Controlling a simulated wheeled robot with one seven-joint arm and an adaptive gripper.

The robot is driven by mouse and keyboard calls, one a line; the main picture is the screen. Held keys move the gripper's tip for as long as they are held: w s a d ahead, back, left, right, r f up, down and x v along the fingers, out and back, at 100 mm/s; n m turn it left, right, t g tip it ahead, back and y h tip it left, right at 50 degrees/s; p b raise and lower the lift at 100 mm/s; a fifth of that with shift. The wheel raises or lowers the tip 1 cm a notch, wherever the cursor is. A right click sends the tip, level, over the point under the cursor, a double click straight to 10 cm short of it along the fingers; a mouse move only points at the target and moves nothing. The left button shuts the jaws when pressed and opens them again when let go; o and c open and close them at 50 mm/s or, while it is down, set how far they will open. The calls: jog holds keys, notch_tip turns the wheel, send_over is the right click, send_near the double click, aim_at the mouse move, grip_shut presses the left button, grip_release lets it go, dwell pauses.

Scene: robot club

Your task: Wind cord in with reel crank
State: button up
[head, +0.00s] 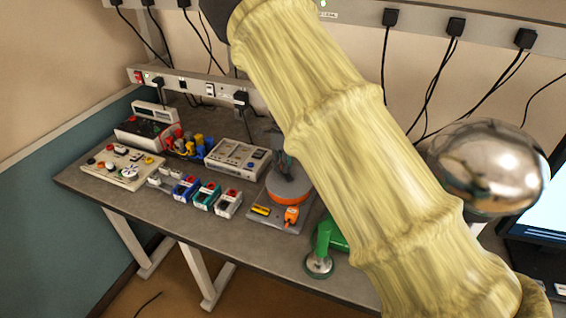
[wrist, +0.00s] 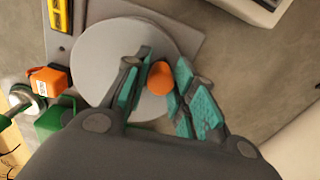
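The reel (head: 288,186) sits on a grey base plate on the bench, with a grey top and an orange side in the head view. In the wrist view its round grey face (wrist: 110,45) fills the upper left. The orange crank knob (wrist: 160,79) stands at the disc's right edge. In the head view my gripper (head: 281,154) is above the reel, partly behind my arm. I cannot make out the cord.
An orange block (head: 291,215) and a yellow piece (head: 261,210) are on the base plate's front. A green clamp-like thing (head: 324,240) is at the bench's front edge. Control boxes (head: 237,157) and small coloured units (head: 207,195) crowd the left. A screen (head: 547,205) is at right.

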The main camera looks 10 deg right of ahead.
aim_at(281, 161)
jog(key=shift+o, duration=1)
jog(key=shift+r, duration=0.1)
notch_tip(281, 161, up, 7)
jog(key=shift+f, duration=0.2)
jog(key=shift+a+r, duration=0.15)
jog(key=shift+r, duration=0.6)
jog(key=shift+a, duration=0.1)
